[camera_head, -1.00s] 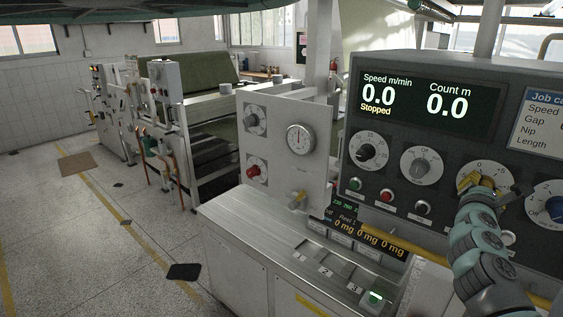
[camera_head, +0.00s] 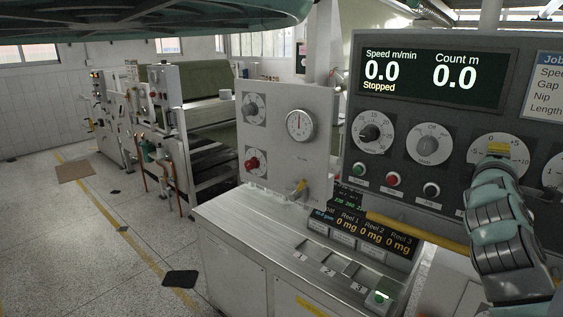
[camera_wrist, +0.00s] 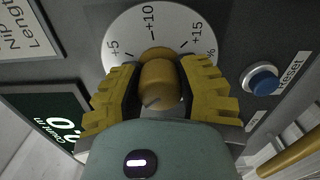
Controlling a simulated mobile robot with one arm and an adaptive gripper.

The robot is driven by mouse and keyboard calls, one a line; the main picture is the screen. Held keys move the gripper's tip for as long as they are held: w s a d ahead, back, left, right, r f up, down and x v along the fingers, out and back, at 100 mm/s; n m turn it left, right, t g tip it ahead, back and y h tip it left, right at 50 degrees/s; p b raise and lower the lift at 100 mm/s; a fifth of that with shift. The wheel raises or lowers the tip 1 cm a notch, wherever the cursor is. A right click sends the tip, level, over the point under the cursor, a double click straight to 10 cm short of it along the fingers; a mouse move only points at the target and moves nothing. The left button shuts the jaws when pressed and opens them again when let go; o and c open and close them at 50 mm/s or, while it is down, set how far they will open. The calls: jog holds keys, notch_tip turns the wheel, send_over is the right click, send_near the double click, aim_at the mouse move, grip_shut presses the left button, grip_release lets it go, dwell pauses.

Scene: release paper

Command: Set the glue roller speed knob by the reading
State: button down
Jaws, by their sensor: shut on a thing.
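My gripper (camera_wrist: 160,92) has its yellow fingers shut on a tan knob (camera_wrist: 160,80), one finger on each side. The dial's name label and the knob's pointer are hidden. In the head view my gripper (camera_head: 494,160) covers the lower part of this dial on the grey panel. The panel's display (camera_head: 432,77) reads speed 0.0 m/min, Stopped, count 0.0. A lower reel display (camera_head: 372,227) shows 0 mg readings for reels 1 to 3.
A blue reset button (camera_wrist: 262,80) is close beside the dial. A yellow rail (camera_head: 418,233) runs below the panel. A job card (camera_head: 550,85) hangs at right.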

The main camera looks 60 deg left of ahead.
jog(key=m+b, duration=0.2)
jog(key=b, duration=0.1)
jog(key=m+b, duration=0.2)
jog(key=b, duration=0.1)
jog(key=m+b, duration=0.2)
jog(key=b, duration=0.1)
jog(key=shift+f+b, duration=0.4)
jog(key=m+b, duration=0.6)
jog(key=b, duration=0.4)
jog(key=shift+a+m+b, duration=0.1)
jog(key=shift+m+b, duration=0.3)
jog(key=m+b, duration=0.3)
jog(key=b, duration=0.2)
jog(key=shift+s+r+m, duration=0.1)
jog(key=shift+r+m, duration=0.05)
jog(key=shift+m, duration=0.15)
jog(key=m+b, duration=0.2)
jog(key=b, duration=0.1)
jog(key=shift+m+b, duration=0.3)
jog(key=m+b, duration=0.3)
jog(key=m, duration=0.2)
jog(key=shift+r, duration=0.3)
jog(key=c, duration=0.6)
grip_release()
jog(key=shift+o, duration=0.2)
